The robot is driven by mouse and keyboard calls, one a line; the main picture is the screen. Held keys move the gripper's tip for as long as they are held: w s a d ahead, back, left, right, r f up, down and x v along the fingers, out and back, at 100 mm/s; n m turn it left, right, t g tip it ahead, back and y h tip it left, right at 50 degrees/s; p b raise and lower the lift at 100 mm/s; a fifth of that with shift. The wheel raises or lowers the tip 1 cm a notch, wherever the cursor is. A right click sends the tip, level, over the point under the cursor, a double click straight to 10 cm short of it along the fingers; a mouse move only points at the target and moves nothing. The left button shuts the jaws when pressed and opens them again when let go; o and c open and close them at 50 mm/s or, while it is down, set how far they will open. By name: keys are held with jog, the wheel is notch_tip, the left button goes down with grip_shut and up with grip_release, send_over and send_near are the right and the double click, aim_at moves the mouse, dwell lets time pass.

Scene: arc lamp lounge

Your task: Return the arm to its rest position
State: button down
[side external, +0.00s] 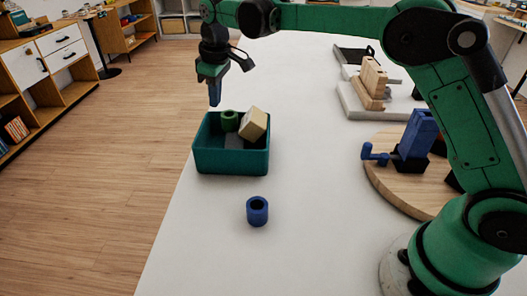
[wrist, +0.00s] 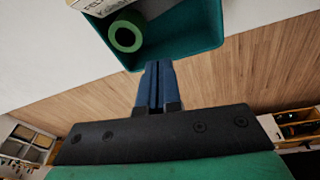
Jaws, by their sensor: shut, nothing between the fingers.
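My gripper (side external: 215,95) is shut and empty in the side external view. It points down above the back left part of the teal bin, clear of it. In the wrist view its blue fingers (wrist: 155,85) are together, with the bin's wall just beyond their tips. My green arm reaches across the top of the side external view from its base at the right.
The teal bin (side external: 232,161) holds a green ring (side external: 230,121) and a tilted tan block (side external: 254,123). A blue ring (side external: 257,211) stands on the white table (side external: 310,250). At right are a round wooden board (side external: 385,187) with blue pieces and wooden blocks (side external: 371,82).

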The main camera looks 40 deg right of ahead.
jog(key=s+d+m+t, duration=0.2)
jog(key=s+m, duration=0.1)
jog(key=s, duration=0.7)
jog(key=s+d+m+t, duration=0.3)
jog(key=s, duration=0.8)
jog(key=shift+r+m, duration=0.15)
jog(key=shift+m, duration=0.15)
